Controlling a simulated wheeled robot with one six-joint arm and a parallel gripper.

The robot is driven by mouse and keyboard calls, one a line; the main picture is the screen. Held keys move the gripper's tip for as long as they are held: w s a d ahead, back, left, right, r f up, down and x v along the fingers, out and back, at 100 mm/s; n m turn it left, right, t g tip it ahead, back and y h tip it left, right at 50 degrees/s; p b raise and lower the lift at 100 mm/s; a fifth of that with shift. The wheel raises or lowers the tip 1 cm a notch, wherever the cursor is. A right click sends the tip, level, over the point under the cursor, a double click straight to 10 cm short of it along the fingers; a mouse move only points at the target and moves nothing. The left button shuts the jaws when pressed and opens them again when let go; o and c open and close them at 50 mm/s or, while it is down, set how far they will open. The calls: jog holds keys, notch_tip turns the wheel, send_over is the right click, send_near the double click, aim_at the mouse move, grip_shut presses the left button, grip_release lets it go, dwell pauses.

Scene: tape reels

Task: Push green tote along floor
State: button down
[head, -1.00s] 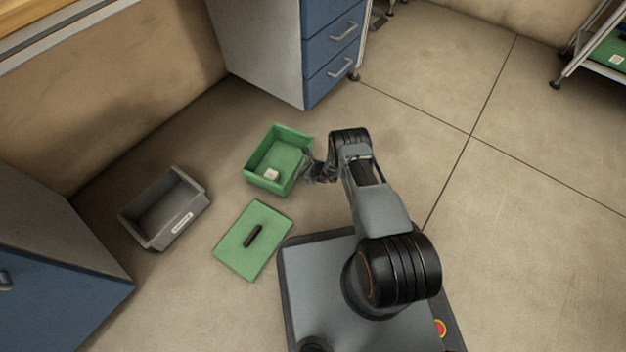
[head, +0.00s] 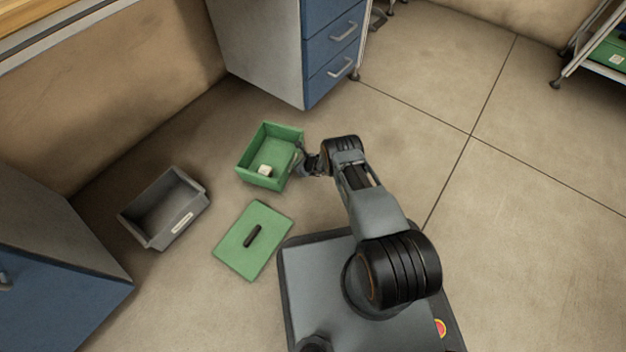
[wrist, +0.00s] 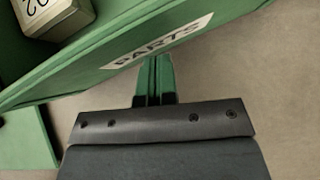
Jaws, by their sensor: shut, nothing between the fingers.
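The green tote (head: 268,143) stands open and upright on the floor, with a small pale block (head: 265,170) inside. In the wrist view the tote's near wall (wrist: 85,72) carries a "PARTS" label, and a corner of the block, marked with digits, shows inside. My gripper (head: 300,163) is at the tote's right side, low by the floor. It also shows in the wrist view (wrist: 155,70), with its fingers shut, empty, and their tips at the labelled wall. They seem to touch it.
A green lid (head: 268,225) with a dark handle lies on the floor in front of the tote. A grey bin (head: 205,205) stands to the left. A blue drawer cabinet (head: 333,60) stands behind. Floor between tote and grey bin is clear.

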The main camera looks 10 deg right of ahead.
aim_at(293, 158)
jog(key=shift+w+a, duration=0.5)
jog(key=shift+w, duration=0.3)
jog(key=shift+w+a, duration=0.55)
jog(key=shift+w, duration=0.2)
jog(key=shift+w+a, duration=0.5)
jog(key=shift+w, duration=0.3)
jog(key=shift+a, duration=0.1)
